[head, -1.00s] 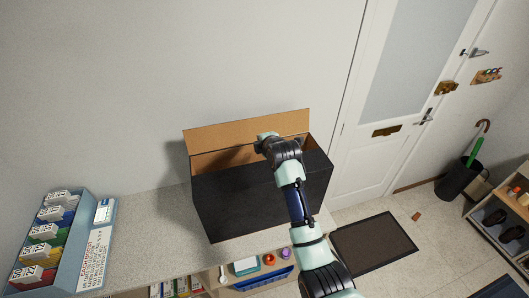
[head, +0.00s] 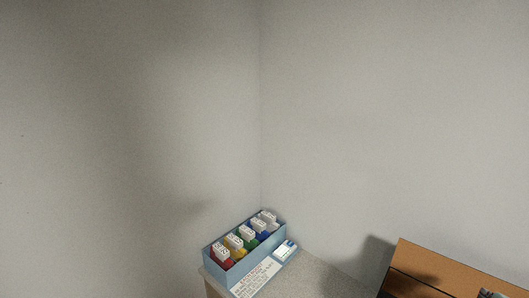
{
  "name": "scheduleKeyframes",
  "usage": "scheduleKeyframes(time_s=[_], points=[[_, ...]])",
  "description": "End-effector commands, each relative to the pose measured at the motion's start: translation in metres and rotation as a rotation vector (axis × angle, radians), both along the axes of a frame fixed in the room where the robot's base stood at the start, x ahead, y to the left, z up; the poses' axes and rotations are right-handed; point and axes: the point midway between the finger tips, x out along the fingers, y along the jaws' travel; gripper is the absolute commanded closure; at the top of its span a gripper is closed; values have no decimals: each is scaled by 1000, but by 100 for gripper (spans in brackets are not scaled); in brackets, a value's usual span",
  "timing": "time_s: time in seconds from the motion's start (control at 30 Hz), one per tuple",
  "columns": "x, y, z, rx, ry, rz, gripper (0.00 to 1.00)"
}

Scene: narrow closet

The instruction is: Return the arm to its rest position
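Only a small piece of my arm shows at the bottom right edge of the head view, over the open box (head: 445,268). The box shows its raised brown cardboard flap and a little of its dark side at the picture's lower right corner. My gripper's fingers are not visible, so its opening and anything in it are hidden.
A blue tray (head: 213,272) with several coloured, labelled packets stands on the pale counter (head: 318,274). A printed sheet (head: 256,278) and a small white-blue box (head: 285,251) lie beside it. Bare walls meet in a corner behind. Counter between tray and box is clear.

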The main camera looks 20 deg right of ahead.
Motion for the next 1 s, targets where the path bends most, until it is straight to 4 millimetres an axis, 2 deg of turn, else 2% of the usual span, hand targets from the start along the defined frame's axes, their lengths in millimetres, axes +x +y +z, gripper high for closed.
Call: scheduleKeyframes(time_s=[0.03,0.07,0.1,0.17,0.2,0.27,0.3,0.37,0.4,0.47,0.5,0.6,0.7,0.8,1.0], points=[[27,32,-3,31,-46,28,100],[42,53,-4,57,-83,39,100],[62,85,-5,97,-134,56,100],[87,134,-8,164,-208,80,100],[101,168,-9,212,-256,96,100],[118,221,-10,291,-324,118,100],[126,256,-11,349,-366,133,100],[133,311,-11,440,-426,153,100],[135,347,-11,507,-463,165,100],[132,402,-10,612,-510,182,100],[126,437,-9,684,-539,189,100],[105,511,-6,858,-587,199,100],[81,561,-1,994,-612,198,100],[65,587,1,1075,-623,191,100],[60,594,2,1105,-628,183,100]])
